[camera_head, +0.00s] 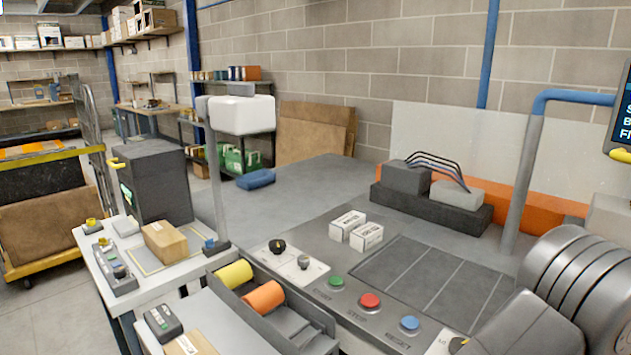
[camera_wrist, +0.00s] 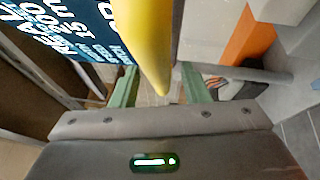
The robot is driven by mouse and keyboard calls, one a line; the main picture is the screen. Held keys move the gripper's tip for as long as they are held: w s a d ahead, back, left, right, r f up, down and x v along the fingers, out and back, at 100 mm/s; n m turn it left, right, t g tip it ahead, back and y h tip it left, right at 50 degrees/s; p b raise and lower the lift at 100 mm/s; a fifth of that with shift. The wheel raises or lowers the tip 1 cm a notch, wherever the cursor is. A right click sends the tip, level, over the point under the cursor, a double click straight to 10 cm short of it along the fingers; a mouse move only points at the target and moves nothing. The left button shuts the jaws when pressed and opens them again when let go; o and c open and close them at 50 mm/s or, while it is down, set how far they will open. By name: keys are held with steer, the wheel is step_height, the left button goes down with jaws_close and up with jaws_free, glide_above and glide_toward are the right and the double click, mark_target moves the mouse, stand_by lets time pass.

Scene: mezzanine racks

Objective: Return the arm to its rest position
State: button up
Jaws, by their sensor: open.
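My gripper (camera_wrist: 160,85) shows in the wrist view as two green fingers set wide apart, with a grey body and a lit green light below. It is open. A yellow bar (camera_wrist: 152,45) comes down from the top of the wrist view into the gap between the fingers; I cannot tell whether it touches them. A dark screen with white writing (camera_wrist: 70,28) is at the upper left of that view. My gripper's fingers do not show in the head view.
In the head view, the counter holds two white boxes (camera_head: 358,230), a green button (camera_head: 336,282), a red button (camera_head: 370,301) and a blue button (camera_head: 409,324). A dark screen (camera_head: 622,115) and a blue-topped post (camera_head: 524,185) stand at right. The grey counter's back left is mostly clear.

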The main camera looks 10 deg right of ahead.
steer(key=b+v, duration=0.2)
steer(key=v, duration=1)
steer(key=p+x, duration=0.2)
steer(key=x, duration=1.1)
steer(key=shift+w, duration=0.3)
steer(key=shift+a+f+b, duration=0.15)
steer(key=shift+f+b, duration=0.1)
steer(key=shift+b, duration=0.25)
steer(key=shift+a+r+h+b, duration=0.1)
steer(key=shift+a+h+b, duration=0.2)
steer(key=shift+a+b, duration=0.15)
steer(key=w+a+m+g+h+b, duration=0.4)
steer(key=a+g+b, duration=0.1)
steer(key=a, duration=0.5)
steer(key=w+a+m+g+h+b, duration=0.3)
steer(key=w+a+g+h+b, duration=0.1)
steer(key=a, duration=0.7)
steer(key=shift+w+a+m+g+b, duration=0.2)
steer(key=shift+w+m+g+b, duration=0.2)
steer(key=shift+w, duration=0.4)
steer(key=shift+r, duration=0.1)
